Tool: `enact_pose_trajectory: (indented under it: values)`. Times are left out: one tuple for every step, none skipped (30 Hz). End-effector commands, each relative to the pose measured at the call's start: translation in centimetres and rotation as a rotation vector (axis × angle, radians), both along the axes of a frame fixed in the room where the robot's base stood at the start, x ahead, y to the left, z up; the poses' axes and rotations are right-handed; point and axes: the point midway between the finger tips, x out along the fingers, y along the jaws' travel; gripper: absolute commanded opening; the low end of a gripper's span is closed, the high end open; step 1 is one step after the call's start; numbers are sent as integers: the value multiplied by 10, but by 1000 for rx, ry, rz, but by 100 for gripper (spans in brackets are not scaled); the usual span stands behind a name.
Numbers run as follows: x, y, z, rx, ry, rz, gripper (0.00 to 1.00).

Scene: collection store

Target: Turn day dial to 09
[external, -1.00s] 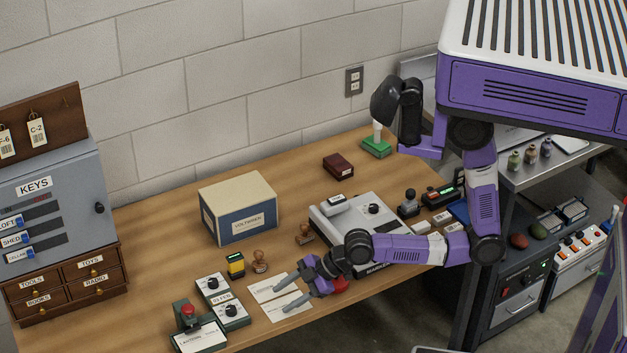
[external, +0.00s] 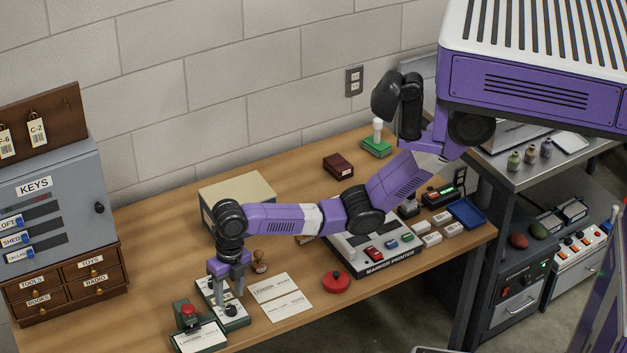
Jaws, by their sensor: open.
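The dial unit (external: 240,321) is a small white-topped box with dark green sides near the front edge of the bench. Its front black knob (external: 232,311) shows just below my fingertips. The rear knob and most of the small label between them are hidden behind my gripper. Which knob is the day dial, and its reading, I cannot tell. My gripper (external: 230,301) points down over the unit, open, with its fingers either side of the front knob as seen here. Whether they touch it is unclear.
A green stand with a red knob and a card (external: 200,337) stands close at left. Paper cards (external: 287,307), a wooden stamp (external: 260,262) and a red round object (external: 336,282) lie at right. A cardboard box (external: 262,190) stands behind my arm.

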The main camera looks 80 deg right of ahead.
Motion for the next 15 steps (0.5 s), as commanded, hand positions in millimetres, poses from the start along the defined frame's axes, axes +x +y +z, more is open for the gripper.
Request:
enact_pose_trajectory:
  values:
    - [4, -1, 7, -28, 17, 59, 49]
    - [4, -3, 10, -41, 27, 89, 49]
    - [5, -4, 14, -56, 40, 123, 49]
    - [5, -5, 16, -63, 47, 141, 49]
    - [5, -5, 17, -69, 54, 157, 49]
    - [4, -6, 18, -75, 60, 170, 49]
    - [4, -6, 17, -77, 62, 177, 49]
    - [4, -6, 16, -78, 64, 181, 49]
    - [4, -6, 12, -79, 66, 182, 49]
    - [4, -6, 9, -78, 65, 182, 49]
    - [3, -6, 5, -78, 65, 181, 49]
    - [3, -6, -1, -79, 67, 180, 49]
    - [3, -6, -6, -78, 66, 180, 49]
    - [3, -6, -10, -79, 66, 180, 49]
    - [3, -6, -17, -78, 66, 179, 49]
